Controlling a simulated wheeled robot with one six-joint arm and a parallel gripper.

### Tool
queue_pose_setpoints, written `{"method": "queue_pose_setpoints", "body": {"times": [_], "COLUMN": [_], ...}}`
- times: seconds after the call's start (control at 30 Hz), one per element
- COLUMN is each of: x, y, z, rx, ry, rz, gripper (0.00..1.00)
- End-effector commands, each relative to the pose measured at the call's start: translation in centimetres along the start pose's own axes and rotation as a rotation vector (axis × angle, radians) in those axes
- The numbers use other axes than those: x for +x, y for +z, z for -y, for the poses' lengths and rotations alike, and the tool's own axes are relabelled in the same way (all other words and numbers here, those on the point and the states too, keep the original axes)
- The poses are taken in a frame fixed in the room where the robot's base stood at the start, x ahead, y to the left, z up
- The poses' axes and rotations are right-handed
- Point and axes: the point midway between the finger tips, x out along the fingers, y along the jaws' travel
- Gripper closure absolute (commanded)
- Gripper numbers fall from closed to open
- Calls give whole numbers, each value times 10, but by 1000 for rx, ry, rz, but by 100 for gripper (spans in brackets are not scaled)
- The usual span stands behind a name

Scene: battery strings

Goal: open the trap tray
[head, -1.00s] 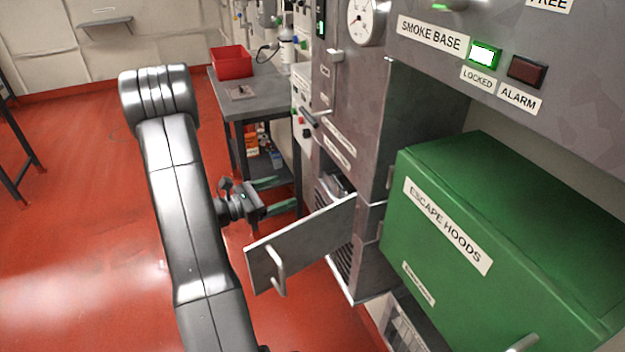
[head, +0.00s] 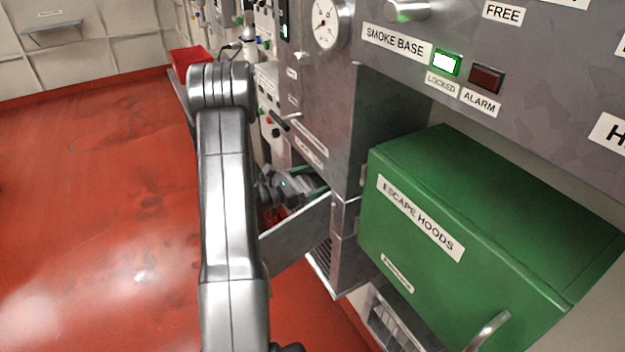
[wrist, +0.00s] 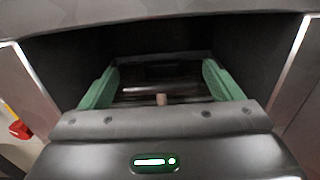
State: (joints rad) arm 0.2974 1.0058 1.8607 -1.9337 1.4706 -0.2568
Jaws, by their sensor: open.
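My gripper (head: 309,184) is at the opening of the grey cabinet, above and behind the open door (head: 300,235). Its two green fingers are spread apart. In the wrist view my gripper (wrist: 160,72) points into a dark compartment. Between the fingers a dark, glossy drawer-like piece (wrist: 160,88), seemingly the trap tray, shows with a small pale knob (wrist: 161,99) in front of it. I cannot tell whether the fingers touch it. The gripper body hides the lower part of the compartment, and my arm hides part of the door in the head view.
A green escape hoods box (head: 480,220) juts out on the right. A grey panel with a lit green locked light (head: 447,62) and a dark red alarm light (head: 487,78) is above it. A red bin (head: 190,58) stands at the back. The red floor at left is clear.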

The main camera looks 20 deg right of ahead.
Motion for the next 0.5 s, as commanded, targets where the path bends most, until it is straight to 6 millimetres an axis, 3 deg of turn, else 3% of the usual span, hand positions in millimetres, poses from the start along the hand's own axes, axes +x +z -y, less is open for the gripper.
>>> {"method": "queue_pose_setpoints", "body": {"times": [0.07,0.37,0.5], "x": [0,0,-2], "y": [0,0,0], "z": [0,0,0], "rx": [0,0,0], "ry": [0,0,1], "rz": [0,0,0], "gripper": [18,77,77]}}
